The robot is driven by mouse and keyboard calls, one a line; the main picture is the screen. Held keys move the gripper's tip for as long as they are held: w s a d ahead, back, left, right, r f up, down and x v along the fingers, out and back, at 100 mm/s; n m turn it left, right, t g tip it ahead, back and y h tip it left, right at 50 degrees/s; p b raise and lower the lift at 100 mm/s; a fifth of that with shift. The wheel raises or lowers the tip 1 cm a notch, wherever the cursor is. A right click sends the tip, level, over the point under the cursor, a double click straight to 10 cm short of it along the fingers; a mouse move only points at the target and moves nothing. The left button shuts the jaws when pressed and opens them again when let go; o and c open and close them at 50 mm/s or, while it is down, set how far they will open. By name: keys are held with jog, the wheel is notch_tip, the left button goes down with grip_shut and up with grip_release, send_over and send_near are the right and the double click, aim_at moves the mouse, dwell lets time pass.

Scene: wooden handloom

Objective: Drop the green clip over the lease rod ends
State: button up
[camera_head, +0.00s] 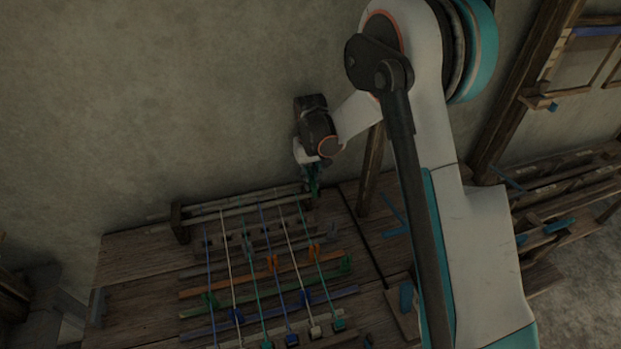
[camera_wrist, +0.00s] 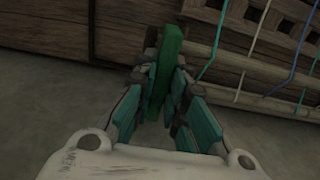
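My gripper (camera_head: 311,172) hangs at the right end of the two pale lease rods (camera_head: 252,203) at the back of the wooden table. In the wrist view, its teal fingers (camera_wrist: 163,84) are closed on both sides of the green clip (camera_wrist: 166,62), a narrow upright bar. The clip also shows as a small dark green shape under the gripper in the head view (camera_head: 314,188). I cannot tell whether clip and rods touch.
Coloured warp threads (camera_head: 230,255) run forward from the rods over several slats with clips and weights. A dark wooden block (camera_head: 180,223) holds the rods' left end. A wooden post (camera_head: 371,170) stands right of my gripper. The wall is close behind.

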jog(key=shift+o, duration=1.2)
notch_tip(320, 180, up, 12)
jog(key=shift+r, duration=0.1)
